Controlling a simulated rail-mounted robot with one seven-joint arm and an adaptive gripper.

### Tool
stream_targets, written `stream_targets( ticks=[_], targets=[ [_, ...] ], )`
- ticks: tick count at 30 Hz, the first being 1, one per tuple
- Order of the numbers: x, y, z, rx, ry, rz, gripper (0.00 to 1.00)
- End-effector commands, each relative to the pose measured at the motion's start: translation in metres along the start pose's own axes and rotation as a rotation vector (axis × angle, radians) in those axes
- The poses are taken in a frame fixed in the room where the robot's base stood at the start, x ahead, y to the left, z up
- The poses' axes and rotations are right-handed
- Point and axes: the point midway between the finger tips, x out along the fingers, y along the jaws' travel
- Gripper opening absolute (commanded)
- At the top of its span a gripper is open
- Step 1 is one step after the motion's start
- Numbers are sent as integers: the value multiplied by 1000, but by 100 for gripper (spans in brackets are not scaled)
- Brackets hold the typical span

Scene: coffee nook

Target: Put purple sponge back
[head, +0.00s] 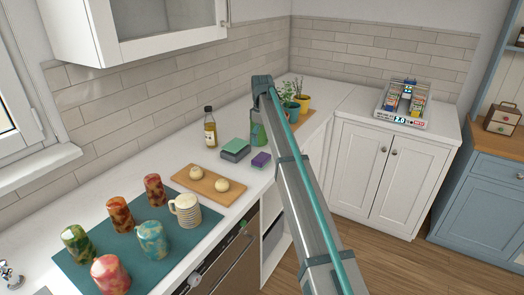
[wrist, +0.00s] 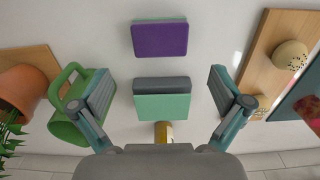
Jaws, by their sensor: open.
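The purple sponge (head: 261,160) lies on the white counter near its front edge; it also shows in the wrist view (wrist: 160,41), with a thin green edge. Beside it, apart, is a dark grey block or holder (head: 231,156) with a green sponge (head: 238,146) on or in it. In the wrist view the grey part (wrist: 162,84) and green sponge (wrist: 162,108) lie between my fingers in the picture. My gripper (wrist: 160,85) is open and empty above the counter, with the purple sponge beyond its fingertips. The arm hides the gripper in the head view.
A green mug (wrist: 70,117) stands close to the left finger. A wooden board (head: 205,185) with two buns lies on the other side. An oil bottle (head: 210,131) stands behind the green sponge. Potted plants (head: 290,105) stand farther along; several cups stand on a teal mat (head: 185,240).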

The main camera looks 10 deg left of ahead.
Motion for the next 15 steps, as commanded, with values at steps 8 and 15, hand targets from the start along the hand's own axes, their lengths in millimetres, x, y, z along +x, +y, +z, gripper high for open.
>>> stream_targets(
  ticks=[8, 15],
  targets=[
    [-19, 0, 0, 0, 0, 0, 100],
    [-20, 0, 0, 0, 0, 0, 100]
  ],
)
